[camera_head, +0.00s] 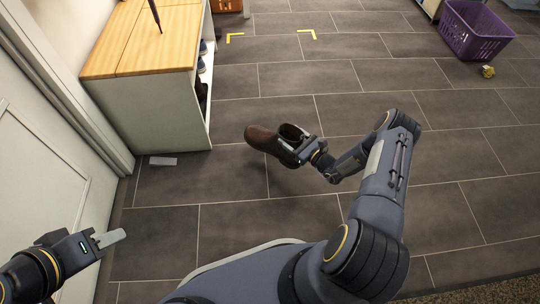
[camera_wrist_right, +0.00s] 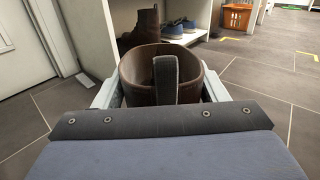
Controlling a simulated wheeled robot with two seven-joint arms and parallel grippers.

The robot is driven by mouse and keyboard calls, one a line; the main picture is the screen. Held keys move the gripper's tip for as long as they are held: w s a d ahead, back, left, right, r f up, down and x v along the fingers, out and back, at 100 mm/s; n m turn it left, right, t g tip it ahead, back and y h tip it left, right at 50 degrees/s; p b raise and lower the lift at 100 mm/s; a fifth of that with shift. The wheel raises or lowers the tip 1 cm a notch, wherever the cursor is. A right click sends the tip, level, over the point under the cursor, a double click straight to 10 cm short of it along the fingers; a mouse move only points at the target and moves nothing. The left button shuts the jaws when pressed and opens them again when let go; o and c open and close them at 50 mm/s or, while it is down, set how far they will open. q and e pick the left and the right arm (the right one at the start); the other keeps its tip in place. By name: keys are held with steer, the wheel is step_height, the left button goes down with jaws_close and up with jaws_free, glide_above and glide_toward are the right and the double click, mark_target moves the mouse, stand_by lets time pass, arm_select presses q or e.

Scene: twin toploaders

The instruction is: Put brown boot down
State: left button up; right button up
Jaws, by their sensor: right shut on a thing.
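The brown boot (camera_head: 271,141) is in the middle of the head view, with its toe toward the left and its opening toward my right gripper (camera_head: 304,152). My right gripper is shut on the boot's upper. In the right wrist view the boot's open shaft (camera_wrist_right: 140,70) sits between the two pale fingers, with a dark strip in front of it. I cannot tell whether the sole touches the floor. My left gripper (camera_head: 108,239) is at the lower left of the head view, away from the boot; its finger gap cannot be made out.
A white shoe cabinet (camera_head: 165,112) with a wooden top stands at upper left; its shelf holds another brown boot (camera_wrist_right: 146,24) and blue shoes (camera_wrist_right: 174,29). A purple basket (camera_head: 473,30) and small yellow object (camera_head: 488,71) are at upper right. Yellow corner marks (camera_head: 307,33) lie on open tiled floor.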

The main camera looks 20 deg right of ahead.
steer(key=a+f+b, duration=0.6)
steer(key=a+f, duration=0.4)
steer(key=f, duration=0.1)
steer(key=shift+s+a, duration=0.2)
steer(key=shift+s, duration=0.15)
steer(key=shift+f, duration=0.1)
steer(key=shift+f, duration=0.1)
steer(key=o, duration=1.9)
steer(key=shift+f, duration=0.15)
steer(key=shift+c, duration=0.2)
